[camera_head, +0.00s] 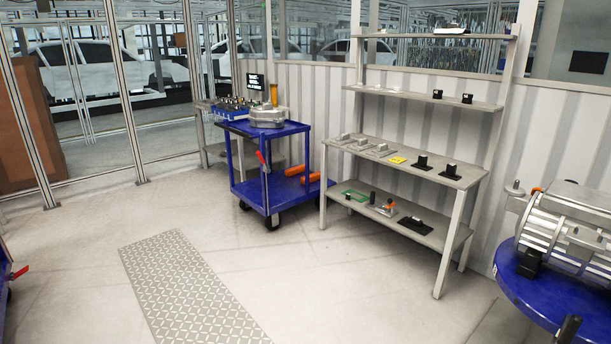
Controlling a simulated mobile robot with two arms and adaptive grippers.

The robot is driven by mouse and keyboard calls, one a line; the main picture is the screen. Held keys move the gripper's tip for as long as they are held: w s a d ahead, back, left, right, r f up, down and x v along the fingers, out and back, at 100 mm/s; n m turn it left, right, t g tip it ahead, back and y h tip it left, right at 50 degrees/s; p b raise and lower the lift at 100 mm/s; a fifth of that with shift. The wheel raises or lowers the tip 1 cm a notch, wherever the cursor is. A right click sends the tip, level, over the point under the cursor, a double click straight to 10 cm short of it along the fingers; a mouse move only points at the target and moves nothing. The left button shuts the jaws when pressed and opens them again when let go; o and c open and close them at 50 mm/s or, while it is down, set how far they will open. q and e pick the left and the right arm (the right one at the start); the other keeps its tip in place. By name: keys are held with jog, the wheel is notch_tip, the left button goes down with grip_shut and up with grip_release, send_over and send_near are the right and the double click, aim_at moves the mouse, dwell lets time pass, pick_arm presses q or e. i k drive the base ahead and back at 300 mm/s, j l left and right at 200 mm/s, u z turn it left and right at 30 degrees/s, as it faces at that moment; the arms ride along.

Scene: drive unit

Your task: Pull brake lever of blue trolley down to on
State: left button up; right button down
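A blue trolley (282,191) stands at the back, left of the grey shelf unit. A red lever (261,157) sits on its front left post and points up and to the left. The trolley carries a grey metal housing (268,116) on its top. Orange cylinders (305,177) lie on its lower level. Part of another blue trolley (3,270) shows at the left edge, with a red lever (19,272) sticking out to the right. Neither gripper is in view.
A grey shelf unit (418,172) with small parts stands right of the trolley. A round blue table (525,287) with a motor-like assembly (575,225) stands at the right edge. The floor in front is clear, with a patterned floor plate (185,285).

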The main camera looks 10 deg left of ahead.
aim_at(262, 161)
jog(key=i+j+u, duration=0.15)
jog(key=i+u, duration=0.2)
jog(key=i, duration=0.4)
jog(key=i+l+u, duration=0.1)
jog(key=i+u, duration=0.25)
jog(key=i, duration=0.45)
jog(key=i+l, duration=0.15)
jog(key=i, duration=1.05)
jog(key=i+l+z, duration=0.15)
jog(key=i, duration=1.05)
jog(key=i+l+u, duration=0.1)
jog(key=i+u, duration=0.25)
jog(key=i, duration=0.45)
